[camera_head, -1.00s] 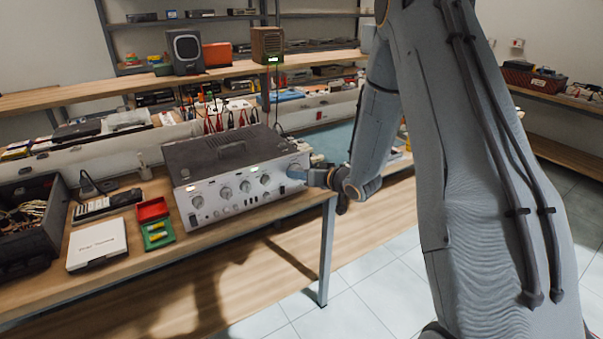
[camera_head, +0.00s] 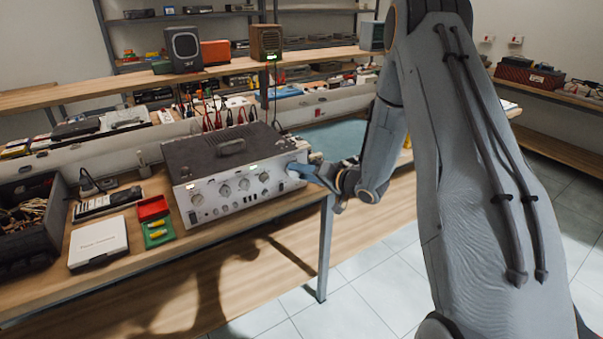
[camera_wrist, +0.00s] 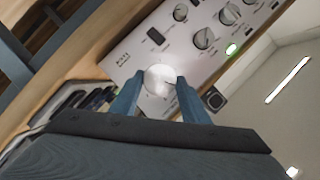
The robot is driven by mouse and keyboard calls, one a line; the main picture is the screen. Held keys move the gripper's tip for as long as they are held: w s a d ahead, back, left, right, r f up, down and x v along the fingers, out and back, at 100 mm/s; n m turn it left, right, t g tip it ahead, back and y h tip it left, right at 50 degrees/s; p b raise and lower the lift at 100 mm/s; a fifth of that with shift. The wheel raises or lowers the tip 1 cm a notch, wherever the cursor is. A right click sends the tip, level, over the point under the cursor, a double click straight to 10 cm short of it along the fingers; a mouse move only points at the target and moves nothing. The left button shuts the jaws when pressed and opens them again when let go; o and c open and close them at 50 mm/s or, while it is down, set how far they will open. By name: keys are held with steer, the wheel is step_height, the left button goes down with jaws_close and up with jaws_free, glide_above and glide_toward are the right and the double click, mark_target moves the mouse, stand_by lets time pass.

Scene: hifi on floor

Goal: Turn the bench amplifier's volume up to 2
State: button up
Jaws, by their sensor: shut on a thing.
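The bench amplifier (camera_head: 226,200) stands on the wooden bench, a silver front panel with several knobs and a dark top. My gripper (camera_head: 301,170) is at the right end of that panel and hides the knob there. In the wrist view, the blue fingers of my gripper (camera_wrist: 158,83) are either side of a large round silver knob (camera_wrist: 160,76), shut on it. The panel (camera_wrist: 148,42) appears tilted in this view. A dark line shows on the knob's face, but the scale around it is too small to read.
A red and green tray (camera_head: 155,220), a white box (camera_head: 98,242) and a dark crate (camera_head: 40,225) stand left of the amplifier. Test leads hang behind it. A bench leg (camera_head: 324,250) is below my gripper. The tiled floor in front is clear.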

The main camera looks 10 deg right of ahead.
steer(key=shift+d, duration=0.1)
steer(key=o, duration=1.1)
steer(key=shift+c, duration=0.2)
steer(key=b+v, duration=0.2)
steer(key=v, duration=0.5)
steer(key=shift+s+d, duration=0.2)
steer(key=shift+s, duration=0.05)
steer(key=shift+r, duration=0.1)
